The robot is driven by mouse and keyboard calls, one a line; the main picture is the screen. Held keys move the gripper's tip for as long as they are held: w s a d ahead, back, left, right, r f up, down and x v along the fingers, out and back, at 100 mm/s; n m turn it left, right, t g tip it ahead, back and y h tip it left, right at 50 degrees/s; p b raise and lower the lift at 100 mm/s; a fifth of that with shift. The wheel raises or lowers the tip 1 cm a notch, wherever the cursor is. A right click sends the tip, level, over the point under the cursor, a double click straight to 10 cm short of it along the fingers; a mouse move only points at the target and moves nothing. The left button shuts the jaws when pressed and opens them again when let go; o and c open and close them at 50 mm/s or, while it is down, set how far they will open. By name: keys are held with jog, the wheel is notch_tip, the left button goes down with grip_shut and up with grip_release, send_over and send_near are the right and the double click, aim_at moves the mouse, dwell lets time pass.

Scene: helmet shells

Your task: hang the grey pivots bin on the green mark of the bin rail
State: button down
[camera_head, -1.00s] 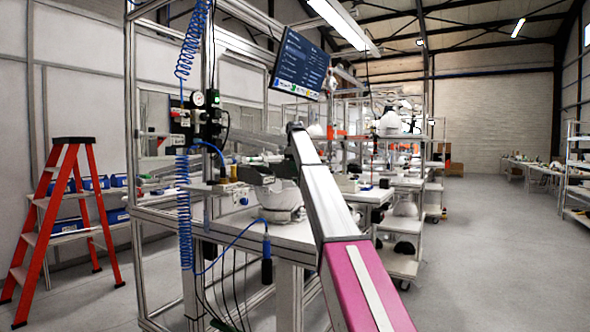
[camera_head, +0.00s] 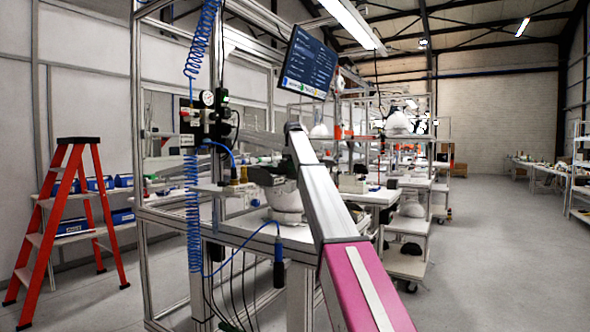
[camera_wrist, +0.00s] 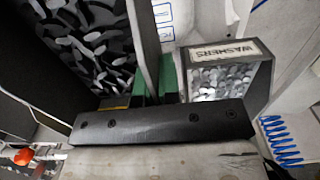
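In the wrist view a dark grey bin (camera_wrist: 33,62) fills the upper left, very near the camera and tilted in the picture. It holds many loose metal pieces, which look like the pivots; no label shows on it. My gripper (camera_wrist: 155,88) shows as a black bar with screws, and its fingers appear closed on this bin's side wall. Green surfaces (camera_wrist: 169,76) show either side of that wall; I cannot tell whether they are the rail's mark or finger pads. A bin labelled WASHERS (camera_wrist: 223,75) is just right. In the head view my arm mostly hides the gripper.
A workbench frame (camera_head: 138,140) with a pressure gauge and blue coiled hose (camera_head: 193,225) stands left of my arm. A red stepladder (camera_head: 72,220) is farther left. Carts (camera_head: 405,265) are to the right, with open floor (camera_head: 500,270) beyond.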

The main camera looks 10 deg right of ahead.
aim_at(273, 170)
jog(key=shift+w+a+f, duration=0.4)
jog(key=shift+w+a, duration=0.75)
jog(key=shift+a, duration=0.35)
jog(key=shift+w+a+f, duration=0.4)
jog(key=shift+w+a, duration=0.75)
jog(key=shift+a, duration=0.4)
jog(key=shift+w+a+f, duration=0.4)
jog(key=shift+w+a, duration=0.75)
jog(key=shift+a, duration=0.35)
jog(key=c, duration=1.2)
grip_release()
jog(key=shift+c, duration=0.2)
